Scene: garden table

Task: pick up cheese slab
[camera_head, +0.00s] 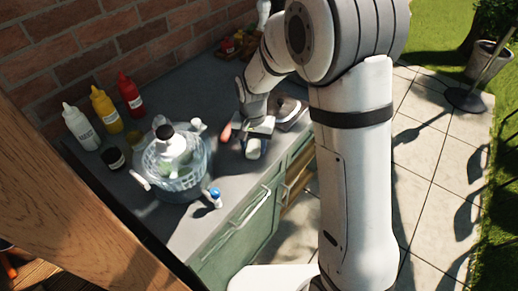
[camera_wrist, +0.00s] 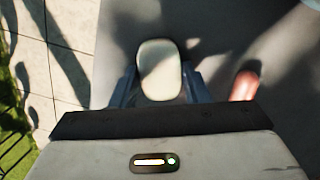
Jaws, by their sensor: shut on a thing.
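The cheese slab is a pale cream, rounded block (camera_wrist: 159,68) in the middle of the wrist view. My gripper (camera_wrist: 160,92) has one blue-grey finger on each side of it and is shut on it. In the head view my gripper (camera_head: 258,132) is low over the grey counter near its front edge, with a whitish shape (camera_head: 253,149) at the fingers that seems to be the slab. I cannot tell whether the slab still touches the counter.
A reddish sausage-like thing (camera_head: 226,132) lies just left of my gripper. A clear basket (camera_head: 178,170) with items inside stands further left, with a blue-capped bottle (camera_head: 213,197) in front. Red (camera_head: 130,94), yellow (camera_head: 105,109) and white (camera_head: 81,126) bottles stand along the brick wall.

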